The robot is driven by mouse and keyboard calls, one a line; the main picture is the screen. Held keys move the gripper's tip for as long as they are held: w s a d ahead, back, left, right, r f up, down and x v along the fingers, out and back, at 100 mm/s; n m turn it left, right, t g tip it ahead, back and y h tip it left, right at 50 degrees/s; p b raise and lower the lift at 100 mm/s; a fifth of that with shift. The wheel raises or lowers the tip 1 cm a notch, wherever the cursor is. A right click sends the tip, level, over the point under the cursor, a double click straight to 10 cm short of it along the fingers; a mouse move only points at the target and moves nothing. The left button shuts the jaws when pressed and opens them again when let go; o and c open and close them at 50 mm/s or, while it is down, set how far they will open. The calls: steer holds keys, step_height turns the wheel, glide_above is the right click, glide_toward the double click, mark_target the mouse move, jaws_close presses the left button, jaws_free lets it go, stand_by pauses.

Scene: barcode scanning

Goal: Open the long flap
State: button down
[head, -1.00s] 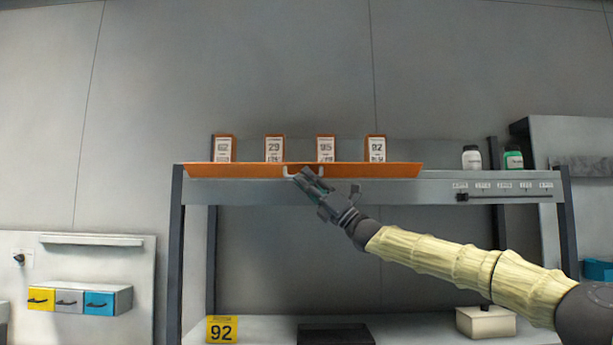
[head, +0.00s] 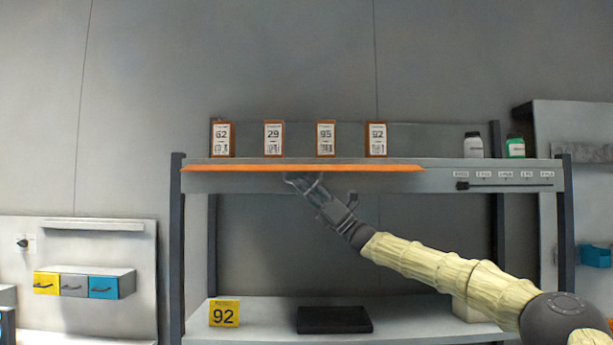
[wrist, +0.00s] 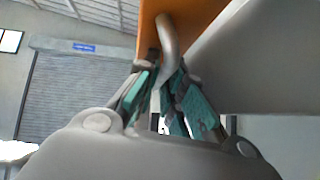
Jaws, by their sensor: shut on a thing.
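The long flap (head: 240,169) is an orange panel along the front edge of the upper shelf. In the head view it shows as a thin, nearly edge-on strip; it also shows in the wrist view (wrist: 186,14). A curved metal handle (wrist: 167,38) is fixed to it. My gripper (head: 301,181) is just below the flap's middle. In the wrist view my gripper's teal-padded fingers (wrist: 166,92) are closed around the lower part of the handle. The handle's end between the fingers is hidden.
Several numbered boxes, one marked 29 (head: 273,139), stand on the shelf behind the flap. Two bottles (head: 473,145) stand at the right. A slider (head: 503,184) is on the shelf front. Below are a yellow 92 sign (head: 224,313) and a black slab (head: 334,320).

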steer(key=shift+w+d+r+t+p, duration=0.1)
steer(key=shift+w+t+p, duration=0.2)
steer(key=shift+w+p, duration=0.2)
stand_by(0.3)
steer(key=c, duration=1.8)
jaws_free()
steer(key=shift+s, duration=0.1)
steer(key=v, duration=1.2)
